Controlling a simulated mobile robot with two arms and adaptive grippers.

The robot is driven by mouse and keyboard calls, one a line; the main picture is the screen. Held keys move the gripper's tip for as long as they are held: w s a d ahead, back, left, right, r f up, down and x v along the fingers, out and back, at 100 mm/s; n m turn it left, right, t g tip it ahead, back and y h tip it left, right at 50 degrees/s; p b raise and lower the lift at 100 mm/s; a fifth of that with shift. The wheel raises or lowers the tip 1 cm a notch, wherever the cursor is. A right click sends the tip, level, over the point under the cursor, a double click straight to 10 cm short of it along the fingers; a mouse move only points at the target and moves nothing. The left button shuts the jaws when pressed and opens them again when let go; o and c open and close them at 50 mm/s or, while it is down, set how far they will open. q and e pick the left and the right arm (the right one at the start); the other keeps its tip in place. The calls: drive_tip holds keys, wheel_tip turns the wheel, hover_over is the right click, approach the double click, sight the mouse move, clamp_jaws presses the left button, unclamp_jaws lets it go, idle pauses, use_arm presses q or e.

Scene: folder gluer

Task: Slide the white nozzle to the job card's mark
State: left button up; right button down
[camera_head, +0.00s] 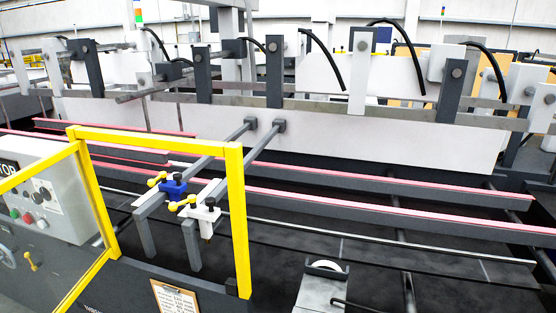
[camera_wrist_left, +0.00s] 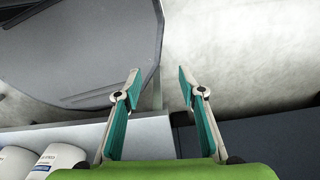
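The blue nozzle (camera_head: 174,187) sits just behind and to the left on the neighbouring rail. The job card (camera_head: 176,299) is on a brown clipboard on the machine's front, cut off below; its lines are too small to read. My left gripper (camera_wrist_left: 159,83) is open and empty in the left wrist view, away from the nozzles. My right gripper is not in view.
The yellow guard frame (camera_head: 235,215) stands around the nozzle rails. A control box (camera_head: 40,190) with buttons is at left. Long red-topped rails (camera_head: 385,208) run across the machine. White labelled containers (camera_wrist_left: 58,158) show at lower left in the left wrist view.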

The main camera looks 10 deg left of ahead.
sight(209, 203)
use_arm(q)
drive_tip(key=w+d+r+t, duration=0.1)
drive_tip(key=w+d+r, duration=0.2)
drive_tip(key=w+r, duration=0.95)
drive_tip(key=w+r+t+p, duration=0.1)
drive_tip(key=w+r, duration=0.5)
drive_tip(key=r, duration=0.5)
drive_tip(key=w+r+t, duration=0.1)
drive_tip(key=w+r, duration=0.4)
drive_tip(key=r, duration=0.6)
drive_tip(key=w+a+r+n+t+y, duration=0.35)
drive_tip(key=w+r+t, duration=0.35)
drive_tip(key=w+r, duration=0.9)
drive_tip(key=w+a+r+n+t+y, duration=0.2)
drive_tip(key=w+a+r+t, duration=0.3)
drive_tip(key=w+r, duration=1.1)
drive_tip(key=shift+t+h, duration=0.25)
drive_tip(key=shift+t, duration=0.45)
drive_tip(key=p+x, duration=0.1)
drive_tip(key=x, duration=0.2)
drive_tip(key=r+p+x, duration=0.1)
drive_tip(key=x, duration=0.2)
drive_tip(key=d+p+x, duration=0.1)
drive_tip(key=x, duration=0.2)
drive_tip(key=shift+w+a+r, duration=0.15)
drive_tip(key=shift+w+r, duration=0.25)
drive_tip(key=shift+w, duration=0.05)
drive_tip(key=shift+w+a+f, duration=0.1)
drive_tip(key=shift+w+a, duration=0.1)
drive_tip(key=shift+w, duration=0.5)
